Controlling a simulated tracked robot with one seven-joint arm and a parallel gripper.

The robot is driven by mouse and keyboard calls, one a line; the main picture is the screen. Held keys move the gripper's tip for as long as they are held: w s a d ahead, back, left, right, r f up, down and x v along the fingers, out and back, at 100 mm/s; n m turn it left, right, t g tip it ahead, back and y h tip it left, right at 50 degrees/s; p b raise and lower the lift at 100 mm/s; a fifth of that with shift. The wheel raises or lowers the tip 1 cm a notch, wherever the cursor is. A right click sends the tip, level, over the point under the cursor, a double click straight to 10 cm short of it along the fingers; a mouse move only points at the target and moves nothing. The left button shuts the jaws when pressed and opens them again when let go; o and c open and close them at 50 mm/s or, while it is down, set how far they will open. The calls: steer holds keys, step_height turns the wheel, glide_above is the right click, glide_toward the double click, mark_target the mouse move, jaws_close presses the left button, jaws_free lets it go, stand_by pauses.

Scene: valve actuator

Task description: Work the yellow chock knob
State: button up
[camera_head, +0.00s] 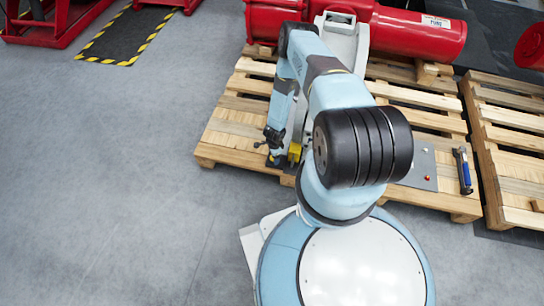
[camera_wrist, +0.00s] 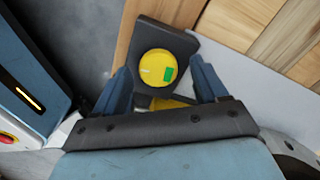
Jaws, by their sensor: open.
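The yellow knob (camera_wrist: 157,68) shows in the wrist view as a round disc with a green patch and a small pale mark. It sits on a dark grey mount (camera_wrist: 185,44). More yellow shows just below it, near my gripper's palm. My gripper (camera_wrist: 160,64) is open, with one blue finger on each side of the knob. Gaps show between the fingers and the knob, and nothing is held. In the head view a yellow part (camera_head: 295,152) shows low by the pallet's front edge, beside my gripper (camera_head: 275,160); the knob's face cannot be made out there.
A wooden pallet (camera_head: 226,134) lies under the work area, with a second pallet (camera_head: 512,135) at right. A red cylinder (camera_head: 420,34) lies across the back. A grey plate (camera_head: 424,168) and a blue-handled tool (camera_head: 464,172) are on the pallet's right.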

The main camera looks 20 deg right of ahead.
step_height(320, 180, up, 13)
stand_by(0.6)
steer(key=shift+w+r, duration=0.1)
steer(key=shift+w, duration=0.05)
